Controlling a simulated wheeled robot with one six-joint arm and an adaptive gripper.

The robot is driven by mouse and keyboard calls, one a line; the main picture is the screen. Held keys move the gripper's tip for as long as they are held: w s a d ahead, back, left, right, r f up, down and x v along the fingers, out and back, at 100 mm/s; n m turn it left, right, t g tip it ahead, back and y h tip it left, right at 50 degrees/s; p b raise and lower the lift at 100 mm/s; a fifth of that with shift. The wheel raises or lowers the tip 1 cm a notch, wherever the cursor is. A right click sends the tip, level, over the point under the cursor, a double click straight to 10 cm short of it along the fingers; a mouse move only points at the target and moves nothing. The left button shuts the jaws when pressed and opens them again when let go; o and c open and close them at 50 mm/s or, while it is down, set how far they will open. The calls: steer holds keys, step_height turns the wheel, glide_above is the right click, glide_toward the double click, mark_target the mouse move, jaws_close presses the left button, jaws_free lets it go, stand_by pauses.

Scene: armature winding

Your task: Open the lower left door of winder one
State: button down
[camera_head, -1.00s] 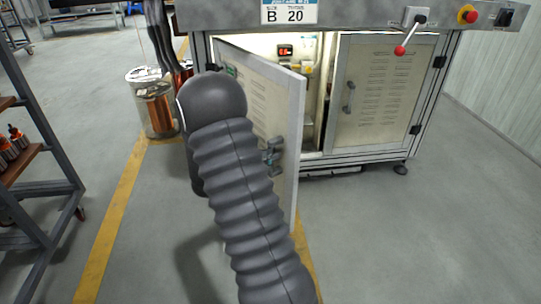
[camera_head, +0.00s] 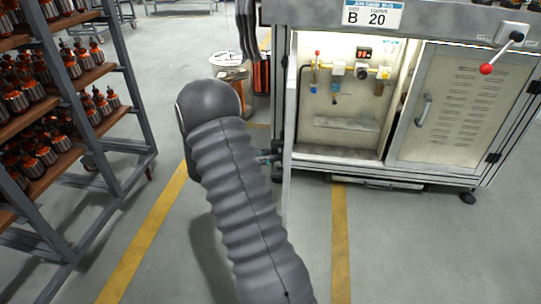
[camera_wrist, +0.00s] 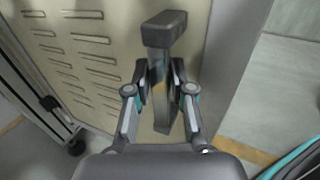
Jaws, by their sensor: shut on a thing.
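The lower left door (camera_head: 287,185) of the winder (camera_head: 345,187) is swung wide open and shows nearly edge-on in the head view. In the wrist view its cream louvred panel (camera_wrist: 75,42) fills the upper left. Its grey handle (camera_wrist: 164,32) stands up between the fingers. My gripper (camera_wrist: 160,88) is shut on the handle. In the head view my gripper (camera_head: 268,157) shows only in part, beside the door; my arm hides the rest.
The open cabinet bay (camera_head: 345,125) shows valves and a small red display. The lower right door (camera_head: 455,110) is shut. A rack (camera_head: 130,100) of armatures stands at the left, with wire spools (camera_head: 232,75) behind my arm. Floor right of the door is clear.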

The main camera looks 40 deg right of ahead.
steer(key=shift+w+r, duration=0.1)
steer(key=shift+w, duration=0.15)
steer(key=c, duration=1)
jaws_free()
steer(key=shift+c, duration=0.2)
steer(key=shift+a, duration=0.1)
steer(key=v, duration=1.2)
